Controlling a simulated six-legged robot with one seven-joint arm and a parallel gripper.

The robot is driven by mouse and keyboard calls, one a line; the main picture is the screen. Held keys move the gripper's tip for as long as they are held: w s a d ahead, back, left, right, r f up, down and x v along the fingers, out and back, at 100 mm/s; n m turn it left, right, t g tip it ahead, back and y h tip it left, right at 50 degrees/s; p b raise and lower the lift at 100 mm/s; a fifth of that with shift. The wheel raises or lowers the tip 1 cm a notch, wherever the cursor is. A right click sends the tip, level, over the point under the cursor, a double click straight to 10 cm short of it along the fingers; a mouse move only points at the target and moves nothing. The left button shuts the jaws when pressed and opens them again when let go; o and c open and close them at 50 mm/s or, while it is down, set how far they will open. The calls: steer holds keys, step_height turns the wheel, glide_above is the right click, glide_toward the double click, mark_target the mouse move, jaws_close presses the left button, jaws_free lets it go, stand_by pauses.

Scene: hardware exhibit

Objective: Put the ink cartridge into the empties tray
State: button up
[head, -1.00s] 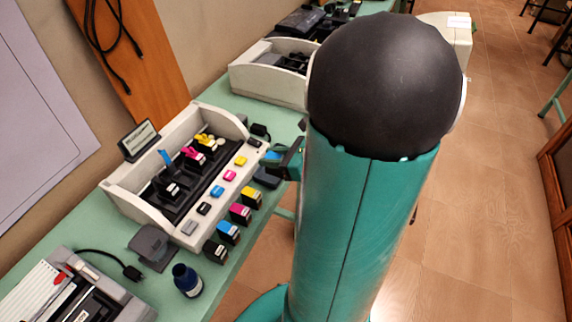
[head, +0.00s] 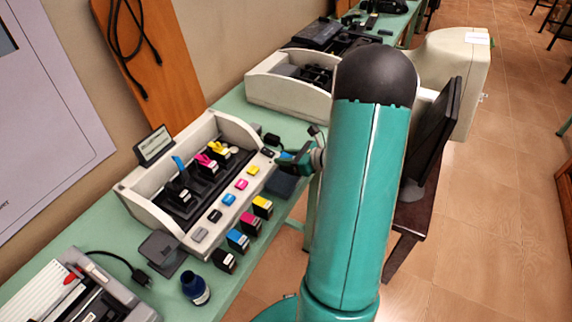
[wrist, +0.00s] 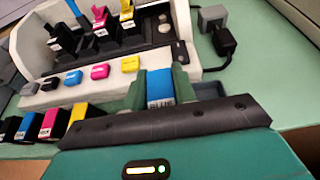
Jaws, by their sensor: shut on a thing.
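A blue ink cartridge (wrist: 160,88) with a label is between the fingers of my gripper (wrist: 158,92) in the wrist view. My gripper is shut on it. In the head view, my gripper (head: 300,157) is at the right end of the open white printer (head: 222,123), with a bit of the blue cartridge (head: 286,155) showing. A dark, shallow tray-like thing (head: 283,184) lies just below my gripper near the table's front edge; I cannot tell for sure that it is the empties tray. My gripper hides part of it.
Several upright cartridges (head: 238,240) stand along the table's front edge before the printer. Coloured caps or buttons line the printer's front. A black adapter and cable (wrist: 214,30) lie right of the printer, beside clear green table.

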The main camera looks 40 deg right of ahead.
steer(key=shift+w+d+f, duration=0.25)
steer(key=shift+w+f, duration=0.05)
steer(key=shift+f, duration=0.2)
steer(key=shift+w+d+f, duration=0.1)
steer(key=shift+f, duration=1.55)
steer(key=shift+f, duration=0.1)
steer(key=o, duration=1)
steer(key=shift+c, duration=0.2)
